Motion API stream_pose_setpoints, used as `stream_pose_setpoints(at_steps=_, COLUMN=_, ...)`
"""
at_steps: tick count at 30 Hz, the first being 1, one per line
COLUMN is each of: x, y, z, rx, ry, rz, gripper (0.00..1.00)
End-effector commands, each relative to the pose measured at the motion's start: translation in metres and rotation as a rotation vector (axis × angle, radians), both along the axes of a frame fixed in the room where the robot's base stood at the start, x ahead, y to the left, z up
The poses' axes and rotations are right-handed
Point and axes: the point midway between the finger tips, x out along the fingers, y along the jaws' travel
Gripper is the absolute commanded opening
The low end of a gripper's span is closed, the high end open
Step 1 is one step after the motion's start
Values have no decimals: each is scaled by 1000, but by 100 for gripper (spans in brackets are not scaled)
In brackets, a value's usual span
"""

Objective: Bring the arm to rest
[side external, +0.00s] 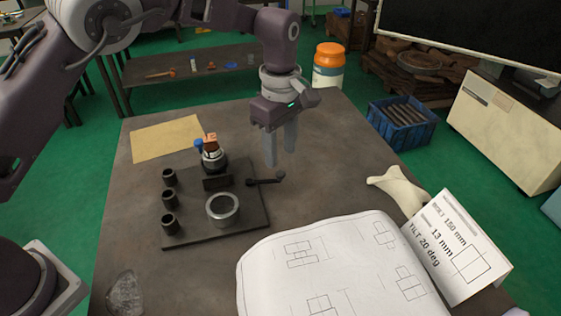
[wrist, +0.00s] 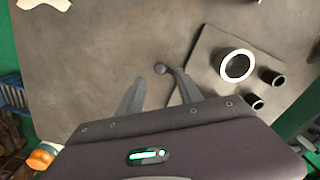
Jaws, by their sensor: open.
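My gripper (side external: 281,150) hangs above the table, fingers pointing down, apart and empty. It is behind and to the right of the chuck fixture in the side view. A lever with a ball end (side external: 265,181) sticks out on the right, apart from my fingers. The wrist view hides part of the fixture.
An orange-lidded jar (side external: 328,66) and a blue crate (side external: 400,122) stand beyond the table. A tan sheet (side external: 166,138) lies at back left. Table right of my gripper is clear.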

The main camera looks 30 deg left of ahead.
Motion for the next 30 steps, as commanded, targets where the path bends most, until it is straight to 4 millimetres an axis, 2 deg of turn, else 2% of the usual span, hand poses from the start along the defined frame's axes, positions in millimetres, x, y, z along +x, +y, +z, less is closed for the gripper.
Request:
stream_pose_setpoints(at_steps=1, x=1, y=0, z=8, rx=-1, ry=-3, rz=-1, gripper=42)
stream_pose_setpoints(at_steps=5, x=0, y=0, z=19, rx=-1, ry=-1, rz=0, gripper=42)
stream_pose_setpoints(at_steps=17, x=0, y=0, z=21, rx=-1, ry=0, rz=-1, gripper=42)
stream_pose_setpoints(at_steps=20, x=-5, y=13, z=43, rx=-25, ry=-19, rz=-37, gripper=42)
stream_pose_setpoints(at_steps=23, x=-32, y=46, z=97, rx=-78, ry=-76, rz=-173, gripper=42)
stream_pose_setpoints(at_steps=24, x=-50, y=62, z=119, rx=-94, ry=-110, rz=-255, gripper=42)
stream_pose_setpoints(at_steps=26, x=-83, y=83, z=148, rx=-103, ry=-168, rz=-389, gripper=42)
stream_pose_setpoints(at_steps=27, x=-107, y=96, z=162, rx=-97, ry=-209, rz=-483, gripper=42)
stream_pose_setpoints(at_steps=29, x=-145, y=112, z=178, rx=-70, ry=-270, rz=-629, gripper=42)
stream_pose_setpoints(at_steps=30, x=-171, y=122, z=183, rx=-38, ry=-310, rz=-729, gripper=42)
